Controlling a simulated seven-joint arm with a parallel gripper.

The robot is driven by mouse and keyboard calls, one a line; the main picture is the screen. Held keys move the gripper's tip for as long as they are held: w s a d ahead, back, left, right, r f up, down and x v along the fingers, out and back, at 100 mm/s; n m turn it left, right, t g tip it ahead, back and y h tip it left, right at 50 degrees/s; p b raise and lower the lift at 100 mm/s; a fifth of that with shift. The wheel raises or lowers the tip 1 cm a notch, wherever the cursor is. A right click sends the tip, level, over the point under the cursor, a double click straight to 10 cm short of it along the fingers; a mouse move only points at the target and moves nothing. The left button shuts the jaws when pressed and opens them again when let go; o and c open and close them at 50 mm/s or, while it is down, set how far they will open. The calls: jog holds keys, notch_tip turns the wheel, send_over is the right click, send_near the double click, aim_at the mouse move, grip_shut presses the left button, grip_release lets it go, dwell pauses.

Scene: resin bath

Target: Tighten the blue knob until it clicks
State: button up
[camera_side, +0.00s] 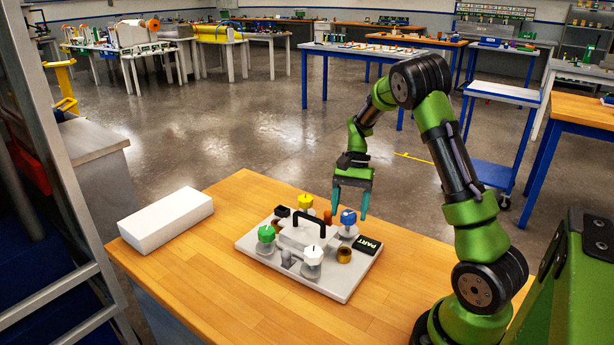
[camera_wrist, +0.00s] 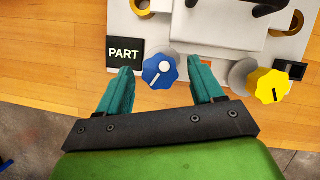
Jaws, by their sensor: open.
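The blue knob (camera_side: 348,217) is on the right back part of a light grey board (camera_side: 340,293), above a round grey disc. In the wrist view the blue knob (camera_wrist: 160,71) shows from above as a lobed disc with a white pointer mark. My gripper (camera_side: 349,203) has teal fingers pointing down, above and close to the blue knob in the side view. In the wrist view the open fingers (camera_wrist: 160,78) lie to either side of the knob's near edge, with gaps. They do not appear to touch it.
The board also bears a yellow knob (camera_side: 305,201), a green knob (camera_side: 266,234), a white knob (camera_side: 313,256), a black-handled block (camera_side: 300,237) and a black PART label (camera_side: 367,246). A white box (camera_side: 167,220) lies on the wooden table (camera_side: 230,305). The table's front is clear.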

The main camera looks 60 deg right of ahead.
jog(key=v, duration=1.6)
jog(key=shift+r, duration=0.25)
jog(key=shift+d, duration=0.15)
jog(key=s+a+n+t, duration=0.3)
jog(key=s+a, duration=0.1)
jog(key=a, duration=0.5)
jog(key=s+a+r+n+t+h, duration=0.1)
jog(key=s+a+n, duration=0.3)
jog(key=a, duration=0.5)
jog(key=s+a+n+t+h, duration=0.1)
jog(key=s+a+n+t, duration=0.2)
jog(key=a, duration=0.6)
jog(key=shift+s+a+r+t, duration=0.3)
jog(key=shift+s+a+t, duration=0.1)
jog(key=shift+t, duration=0.4)
